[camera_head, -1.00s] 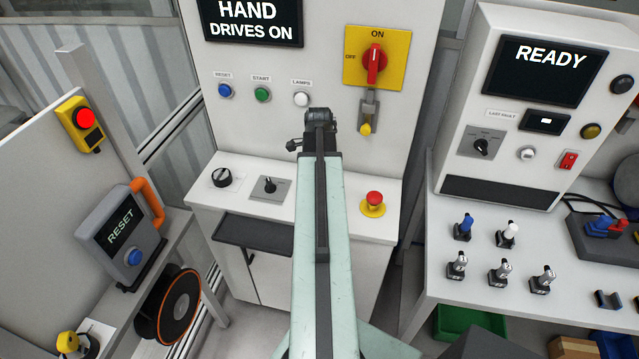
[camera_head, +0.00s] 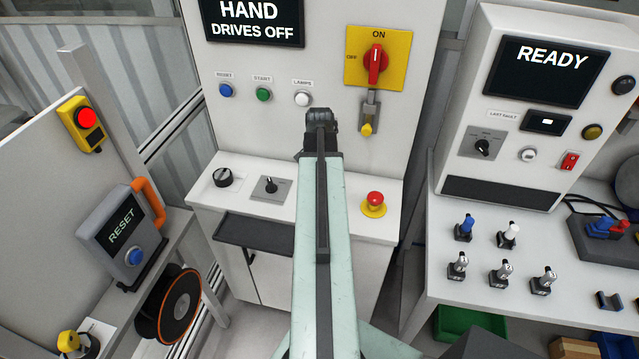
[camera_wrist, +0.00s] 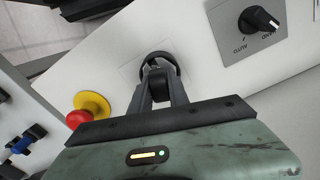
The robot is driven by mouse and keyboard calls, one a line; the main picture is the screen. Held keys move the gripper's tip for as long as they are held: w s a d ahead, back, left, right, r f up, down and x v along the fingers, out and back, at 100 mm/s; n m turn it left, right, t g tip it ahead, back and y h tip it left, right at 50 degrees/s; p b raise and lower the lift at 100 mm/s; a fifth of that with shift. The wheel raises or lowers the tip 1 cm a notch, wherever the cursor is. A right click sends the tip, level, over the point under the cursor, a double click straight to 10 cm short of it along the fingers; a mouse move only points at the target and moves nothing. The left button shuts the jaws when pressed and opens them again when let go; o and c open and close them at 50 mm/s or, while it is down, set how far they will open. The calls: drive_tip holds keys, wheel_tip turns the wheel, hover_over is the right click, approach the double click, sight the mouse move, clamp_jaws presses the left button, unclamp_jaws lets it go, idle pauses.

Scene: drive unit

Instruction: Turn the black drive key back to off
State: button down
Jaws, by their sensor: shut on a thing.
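In the wrist view my gripper (camera_wrist: 161,90) is shut on the black drive key (camera_wrist: 159,66), which stands in a round black ring on the white console top. Part of the key is hidden between the fingers. In the head view my own arm covers the key and the fingers. The dark display (camera_head: 252,22) above reads "HAND" and "DRIVES OFF".
A red emergency stop on a yellow base (camera_head: 374,203) stands right of my arm; it also shows close to my gripper in the wrist view (camera_wrist: 84,112). A black selector (camera_head: 270,185) and a black knob (camera_head: 222,177) stand to the left.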

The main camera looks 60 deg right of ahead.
drive_tip(key=shift+n, duration=0.5)
drive_tip(key=n, duration=0.4)
drive_tip(key=c, duration=1.2)
unclamp_jaws()
drive_tip(key=shift+o, duration=0.2)
wheel_tip(320, 180, up, 8)
drive_tip(key=p, duration=0.8)
drive_tip(key=shift+f, duration=0.1)
